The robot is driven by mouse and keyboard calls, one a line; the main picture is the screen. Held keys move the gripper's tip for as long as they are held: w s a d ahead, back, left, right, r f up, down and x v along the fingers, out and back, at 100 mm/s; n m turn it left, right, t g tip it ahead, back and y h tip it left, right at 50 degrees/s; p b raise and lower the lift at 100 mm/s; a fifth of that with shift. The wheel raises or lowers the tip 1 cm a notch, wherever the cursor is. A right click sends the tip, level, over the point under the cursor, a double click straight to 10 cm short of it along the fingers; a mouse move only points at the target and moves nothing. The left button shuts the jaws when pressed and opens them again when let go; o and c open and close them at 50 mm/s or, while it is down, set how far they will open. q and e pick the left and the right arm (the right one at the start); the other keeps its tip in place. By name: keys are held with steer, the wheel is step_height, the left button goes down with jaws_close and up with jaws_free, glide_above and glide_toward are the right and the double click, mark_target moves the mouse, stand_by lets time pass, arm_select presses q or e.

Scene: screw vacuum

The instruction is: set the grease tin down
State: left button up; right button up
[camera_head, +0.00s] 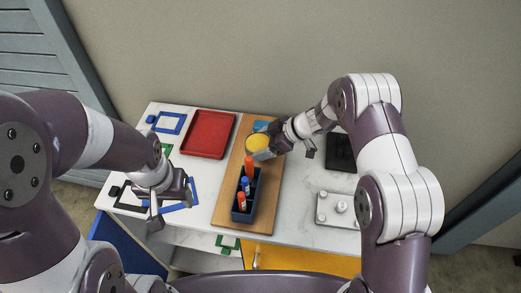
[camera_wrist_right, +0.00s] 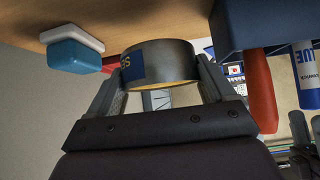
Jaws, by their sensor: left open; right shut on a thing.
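The grease tin (camera_head: 257,143) is a short round can with a yellow top and grey side. My right gripper (camera_head: 268,150) is shut on it, over the upper part of the wooden board (camera_head: 232,170). In the right wrist view the tin (camera_wrist_right: 160,62) sits between the two fingers, with a dark blue label on its side. I cannot tell whether its base touches the board. My left gripper (camera_head: 170,203) is open and empty, above the left part of the table by a blue frame outline.
A blue caddy (camera_head: 237,216) with several tubes and bottles stands on the board just below the tin. A blue and white block (camera_head: 262,126) lies behind the tin. A red tray (camera_head: 208,134) is to the left; a light plate with knobs (camera_head: 337,210) is to the right.

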steer(key=shift+w+a+f, duration=0.1)
steer(key=shift+a+f, duration=0.05)
steer(key=shift+a, duration=0.1)
step_height(320, 180, down, 4)
steer(key=shift+r+p, duration=0.1)
steer(key=shift+p, duration=0.35)
steer(key=shift+f, duration=0.25)
steer(key=o, duration=1.4)
